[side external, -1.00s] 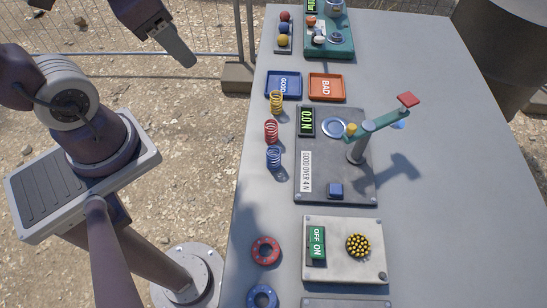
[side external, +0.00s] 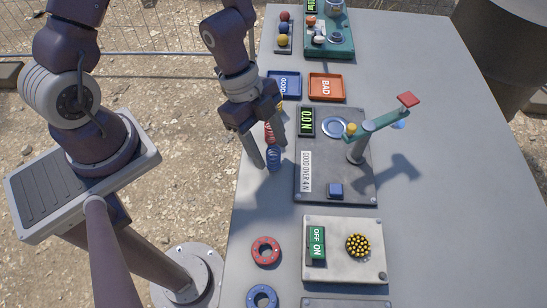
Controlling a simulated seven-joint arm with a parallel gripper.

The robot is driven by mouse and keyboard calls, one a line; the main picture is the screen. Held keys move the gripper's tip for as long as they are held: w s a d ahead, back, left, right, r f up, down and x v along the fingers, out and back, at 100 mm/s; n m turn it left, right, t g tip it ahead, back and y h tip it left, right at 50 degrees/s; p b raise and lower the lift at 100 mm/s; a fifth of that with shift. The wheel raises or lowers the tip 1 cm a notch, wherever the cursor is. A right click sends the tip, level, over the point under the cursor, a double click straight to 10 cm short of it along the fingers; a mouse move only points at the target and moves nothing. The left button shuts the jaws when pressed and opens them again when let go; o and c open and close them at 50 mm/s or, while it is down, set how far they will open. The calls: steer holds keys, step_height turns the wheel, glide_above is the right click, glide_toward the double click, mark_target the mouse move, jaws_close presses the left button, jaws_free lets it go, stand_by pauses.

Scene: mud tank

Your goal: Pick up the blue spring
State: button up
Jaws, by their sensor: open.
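The blue spring (side external: 274,158) stands on the grey table near its left edge. It is the nearest in a row of three springs. My gripper (side external: 267,155) is open and points down over the row, with one finger to the left of the blue spring and the other to its right in the picture. I cannot tell whether the fingers touch it or how high they are. The red spring (side external: 269,131) stands just behind, partly hidden by my gripper. The yellow spring is almost fully hidden by my gripper.
A grey tester panel (side external: 312,193) with a "0.0 N" display and a green lever arm (side external: 382,122) stands close on the right. A blue GOOD tray (side external: 285,74) and an orange BAD tray (side external: 342,88) lie behind. Red and blue rings (side external: 265,240) lie in front.

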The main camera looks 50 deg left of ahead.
mark_target(272, 155)
steer(key=shift+x, duration=1.05)
steer(key=shift+w+d+f, duration=0.1)
steer(key=shift+d+f, duration=0.15)
steer(key=shift+f, duration=0.3)
jaws_close()
